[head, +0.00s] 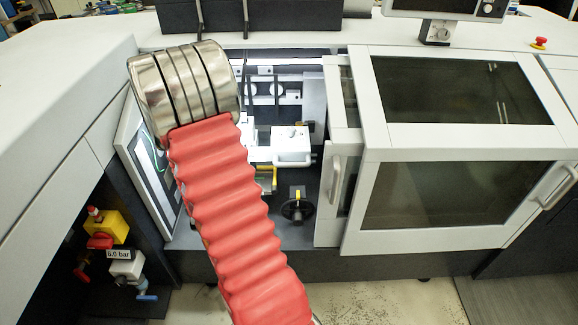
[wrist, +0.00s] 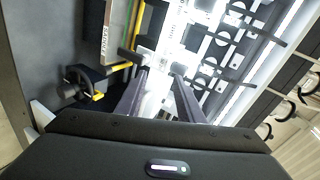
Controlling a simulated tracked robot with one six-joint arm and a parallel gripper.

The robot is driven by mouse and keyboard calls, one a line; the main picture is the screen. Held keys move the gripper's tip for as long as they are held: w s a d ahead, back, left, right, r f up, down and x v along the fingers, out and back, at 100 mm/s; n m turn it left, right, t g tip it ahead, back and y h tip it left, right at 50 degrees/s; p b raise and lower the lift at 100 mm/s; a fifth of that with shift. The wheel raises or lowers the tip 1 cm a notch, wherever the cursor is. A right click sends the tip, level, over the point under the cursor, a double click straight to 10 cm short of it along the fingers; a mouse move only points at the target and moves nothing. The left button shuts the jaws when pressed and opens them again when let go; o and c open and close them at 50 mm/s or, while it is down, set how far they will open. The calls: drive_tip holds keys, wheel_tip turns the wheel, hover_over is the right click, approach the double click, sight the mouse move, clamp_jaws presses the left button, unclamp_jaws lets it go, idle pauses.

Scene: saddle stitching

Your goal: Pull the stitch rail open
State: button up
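My gripper (wrist: 160,76) shows in the wrist view with its two dark fingers apart, pointing into the machine's open bay. I see nothing clearly held between them; a bright white part lies beyond. A pale bar with a yellow edge (wrist: 132,38), perhaps the stitch rail, is just left of the fingertips, with a short dark handle (wrist: 130,55) near the left finger. I cannot tell whether they touch. In the head view a yellow-edged part (head: 272,178) shows beside my red arm sleeve. My gripper is hidden there behind my arm.
A black handwheel (head: 297,208) sits low in the bay; it also shows in the wrist view (wrist: 76,86). A white block (head: 291,146) is above it. A windowed cover (head: 345,190) bounds the bay on the right. A yellow air valve (head: 105,226) is at lower left.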

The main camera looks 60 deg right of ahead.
sight(291, 166)
drive_tip(key=s+d+f+m+g+h, duration=0.1)
drive_tip(key=s+d+f+m+g, duration=0.1)
drive_tip(key=s, duration=0.4)
drive_tip(key=s+d+f+m+g+h, duration=0.2)
drive_tip(key=s+d+m, duration=0.1)
drive_tip(key=s, duration=0.2)
drive_tip(key=shift+s+d+h, duration=0.3)
drive_tip(key=shift+s, duration=0.1)
drive_tip(key=x, duration=1.4)
drive_tip(key=shift+s, duration=0.1)
drive_tip(key=shift+a, duration=0.1)
drive_tip(key=shift+c, duration=0.7)
clamp_jaws()
drive_tip(key=shift+f, duration=0.1)
